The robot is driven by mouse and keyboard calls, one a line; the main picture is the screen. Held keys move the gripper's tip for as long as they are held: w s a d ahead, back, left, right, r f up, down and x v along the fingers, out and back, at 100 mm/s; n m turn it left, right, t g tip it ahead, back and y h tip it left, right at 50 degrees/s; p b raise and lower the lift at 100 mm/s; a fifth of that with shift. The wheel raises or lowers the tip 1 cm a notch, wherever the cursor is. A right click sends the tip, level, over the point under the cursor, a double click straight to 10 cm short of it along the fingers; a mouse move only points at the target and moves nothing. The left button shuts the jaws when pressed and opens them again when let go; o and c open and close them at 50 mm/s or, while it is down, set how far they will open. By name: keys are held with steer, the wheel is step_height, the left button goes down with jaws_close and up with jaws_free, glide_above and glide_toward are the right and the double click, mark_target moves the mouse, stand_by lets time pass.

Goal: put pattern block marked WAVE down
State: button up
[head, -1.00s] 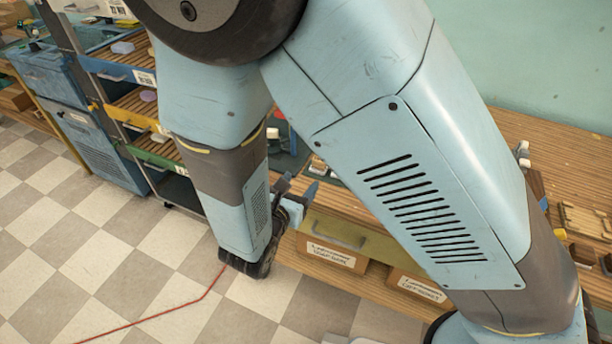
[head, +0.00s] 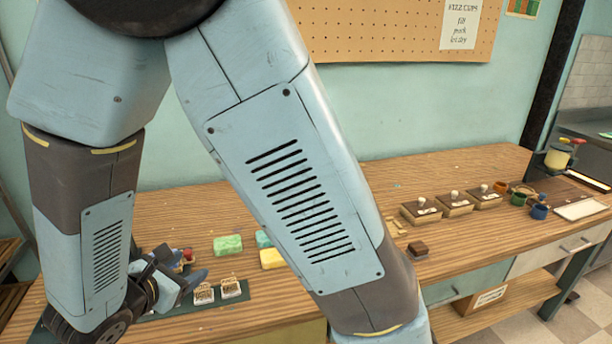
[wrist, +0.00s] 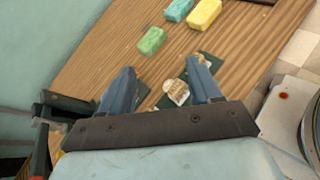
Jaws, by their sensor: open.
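Two small pale blocks with dark patterned faces, the left one (head: 204,294) and the right one (head: 231,288), sit on a dark green mat (head: 240,298) on the wooden bench. I cannot read WAVE on either. My gripper (head: 190,278) is just left of them in the head view, partly hidden by my arm. In the wrist view my gripper (wrist: 162,72) has its two blue fingers spread wide, with nothing held between them. One pale block (wrist: 177,92) shows between the fingers, nearer the right one; another is partly behind the right fingertip.
Green (head: 228,245) and yellow (head: 272,258) soap bars and a teal bar lie behind the mat. Bare bench lies between; my arm hides part.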

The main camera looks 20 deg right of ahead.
steer(key=s+d+r+m+g+y, duration=0.1)
steer(key=d+r+m+g, duration=0.3)
steer(key=d+m, duration=0.3)
steer(key=d+r+m+g+y, duration=0.1)
steer(key=d+r+m+g, duration=0.3)
steer(key=d, duration=0.6)
steer(key=s+d+r+m+t+y, duration=0.3)
steer(key=s+d+r+m+y, duration=0.3)
steer(key=r+m, duration=0.6)
steer(key=shift+s+d+m+t, duration=0.4)
steer(key=shift+s+d+m, duration=0.2)
steer(key=shift+s+d, duration=0.55)
